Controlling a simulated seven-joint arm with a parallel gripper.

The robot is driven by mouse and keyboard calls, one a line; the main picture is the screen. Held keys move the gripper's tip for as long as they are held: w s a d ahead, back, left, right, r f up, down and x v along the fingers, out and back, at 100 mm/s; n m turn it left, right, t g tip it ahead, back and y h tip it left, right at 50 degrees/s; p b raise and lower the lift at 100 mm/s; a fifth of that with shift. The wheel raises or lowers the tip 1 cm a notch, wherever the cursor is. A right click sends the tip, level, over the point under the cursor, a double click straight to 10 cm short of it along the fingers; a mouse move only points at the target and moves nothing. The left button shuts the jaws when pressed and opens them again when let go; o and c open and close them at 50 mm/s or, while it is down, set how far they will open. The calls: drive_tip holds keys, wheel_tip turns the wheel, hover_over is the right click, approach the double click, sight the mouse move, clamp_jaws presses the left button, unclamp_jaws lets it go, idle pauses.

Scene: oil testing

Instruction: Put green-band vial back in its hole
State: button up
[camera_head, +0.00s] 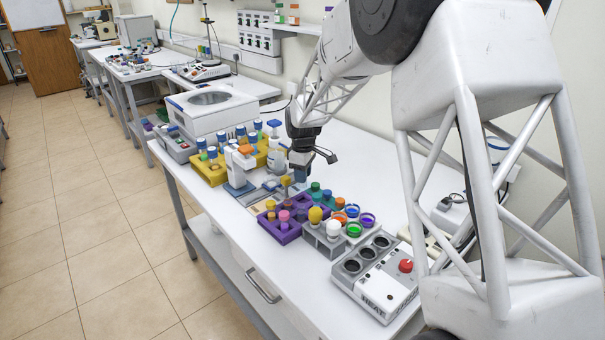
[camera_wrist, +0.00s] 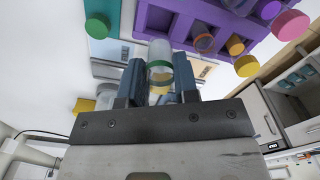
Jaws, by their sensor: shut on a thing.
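My gripper (camera_wrist: 160,82) is shut on a clear vial with a green band (camera_wrist: 159,62), held between its two blue-grey fingers in the wrist view. In the head view my gripper (camera_head: 301,172) hangs over the bench, behind the purple rack; the vial cannot be made out there. The purple rack (camera_head: 288,237) stands on the bench with several capped vials in it. It also shows at the top of the wrist view (camera_wrist: 153,20), beyond the vial. The vial is apart from the rack's visible top. I cannot tell which hole is its own.
A grey rack (camera_head: 320,247) with capped vials and open coloured cups stands right of the purple rack, beside a grey device with a red knob (camera_head: 405,266). Yellow racks (camera_head: 207,173) and a white machine (camera_head: 212,108) stand behind. The bench's front left strip is clear.

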drive_tip(key=shift+f, duration=0.15)
drive_tip(key=shift+f, duration=1.7)
drive_tip(key=shift+f, duration=1.75)
idle(1.9)
drive_tip(key=o, duration=1.1)
drive_tip(key=shift+c, duration=0.2)
drive_tip(key=shift+r, duration=0.15)
drive_tip(key=shift+r, duration=3.8)
drive_tip(key=shift+d, duration=0.1)
